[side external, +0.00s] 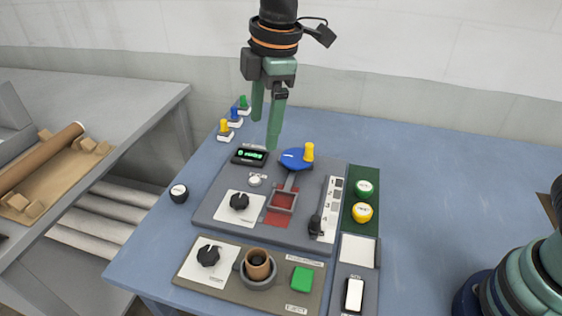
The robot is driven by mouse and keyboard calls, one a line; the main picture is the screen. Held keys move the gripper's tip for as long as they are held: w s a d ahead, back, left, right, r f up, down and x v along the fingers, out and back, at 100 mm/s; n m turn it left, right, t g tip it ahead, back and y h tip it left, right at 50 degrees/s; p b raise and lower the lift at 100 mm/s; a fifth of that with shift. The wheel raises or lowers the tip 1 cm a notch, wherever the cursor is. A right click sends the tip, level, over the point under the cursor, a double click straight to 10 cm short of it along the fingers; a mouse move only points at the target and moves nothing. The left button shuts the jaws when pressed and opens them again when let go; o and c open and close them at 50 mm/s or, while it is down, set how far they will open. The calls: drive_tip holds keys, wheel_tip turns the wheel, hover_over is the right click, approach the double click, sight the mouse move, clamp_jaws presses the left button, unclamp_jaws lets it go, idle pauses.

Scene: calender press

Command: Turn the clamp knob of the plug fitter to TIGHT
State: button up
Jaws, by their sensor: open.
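A black clamp knob (208,256) sits on a white dial plate on the tan front panel (225,291), which seems to be the plug fitter. Its dial marks are too small to read, so I cannot tell its setting. Beside it on the right, a brown cup-like piece (258,262) stands in a grey ring. A green square button (302,279) is farther right. My gripper (265,133) points down with its two green fingers apart and empty. It is above the back of the table, behind the panels and well away from the knob.
The grey panel behind carries another black knob (239,202), a blue disc (294,159) with a yellow post, a red recess and a black lever (316,225). A lit display (250,156) stands behind. Green and yellow round buttons are at right.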

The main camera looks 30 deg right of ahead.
drive_tip(key=a+f+n, duration=0.4)
drive_tip(key=a, duration=0.3)
drive_tip(key=n+g+h, duration=0.1)
drive_tip(key=n+g, duration=0.1)
drive_tip(key=n, duration=0.2)
hover_over(208, 253)
wheel_tip(208, 253, down, 6)
wheel_tip(208, 253, down, 12)
drive_tip(key=shift+r, duration=0.25)
clamp_jaws()
